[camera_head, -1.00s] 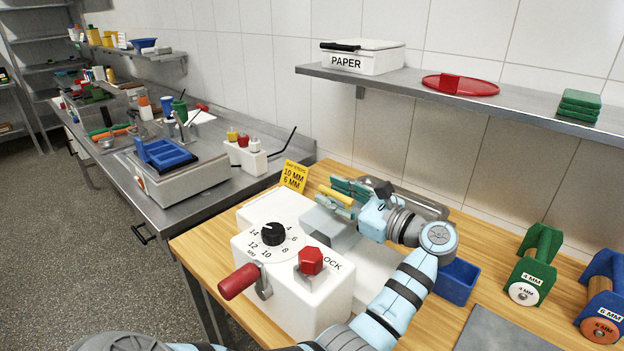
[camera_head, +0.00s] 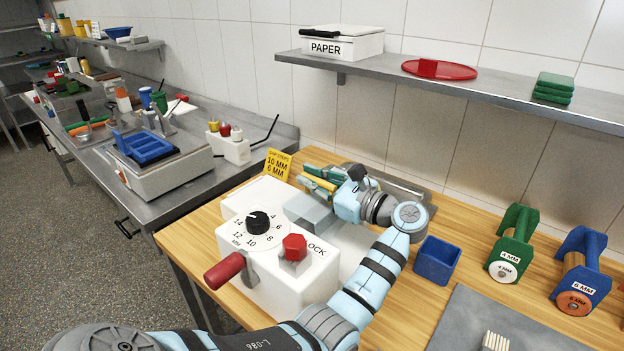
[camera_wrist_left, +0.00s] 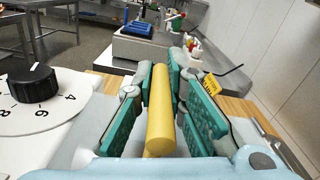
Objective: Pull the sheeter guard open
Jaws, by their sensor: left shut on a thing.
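The sheeter (camera_head: 300,290) is a white machine with a numbered black dial (camera_head: 258,222), a red lock knob (camera_head: 294,247) and a red-handled lever (camera_head: 225,270). Its pale see-through guard (camera_head: 316,211) lies behind the dial, with a yellow handle bar (camera_head: 318,184) at its far side. My left gripper (camera_head: 325,179) is shut on this yellow bar. In the left wrist view, the yellow bar (camera_wrist_left: 160,110) runs lengthwise between the green finger pads. The arm hides part of the sheeter's right side. My right gripper is not in view.
A yellow gap-steps sign (camera_head: 278,165) stands just beyond the gripper. A blue bin (camera_head: 437,260) is right of my forearm, with green (camera_head: 511,243) and blue (camera_head: 580,272) roller holders farther right. A wall shelf (camera_head: 450,82) overhangs the back.

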